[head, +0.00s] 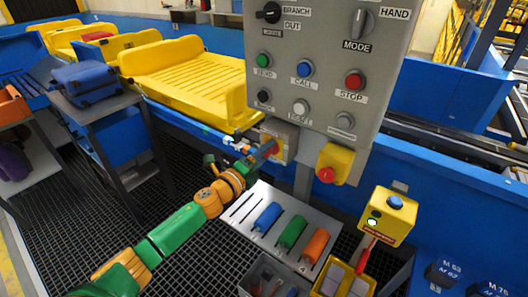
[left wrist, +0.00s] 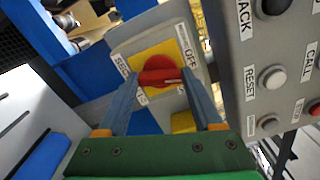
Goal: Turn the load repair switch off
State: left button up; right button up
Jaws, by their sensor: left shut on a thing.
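The rotary switch has a red knob and bar handle (left wrist: 160,76) on a yellow plate (left wrist: 182,50), set on a grey box (head: 291,143) at the lower left of the control panel. In the left wrist view a label by the plate reads OFF; other lettering is partly hidden or too small to read. My left gripper (head: 272,150), also in the left wrist view (left wrist: 160,84), is shut on the red handle, one finger at each end. The handle lies across the picture between the fingertips. In the head view the gripper partly covers the knob. My right gripper is out of view.
The grey control panel (head: 325,75) carries several buttons and selectors. A red emergency button on a yellow box (head: 336,160) hangs just right of the switch. Below are a rack with coloured cylinders (head: 291,231) and a yellow lamp box (head: 388,215). Yellow trays (head: 185,80) stand on the conveyor.

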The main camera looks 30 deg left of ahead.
pick_arm(q)
jog(key=shift+r+n+p, duration=0.1)
jog(key=shift+n+p, duration=0.25)
jog(key=shift+n, duration=1.55)
jog(key=o, duration=1.3)
jog(key=shift+o, duration=0.3)
jog(key=shift+w+d, duration=0.1)
jog(key=shift+w, duration=0.05)
jog(key=s+a, duration=0.1)
jog(key=s, duration=0.6)
jog(key=shift+b, duration=0.45)
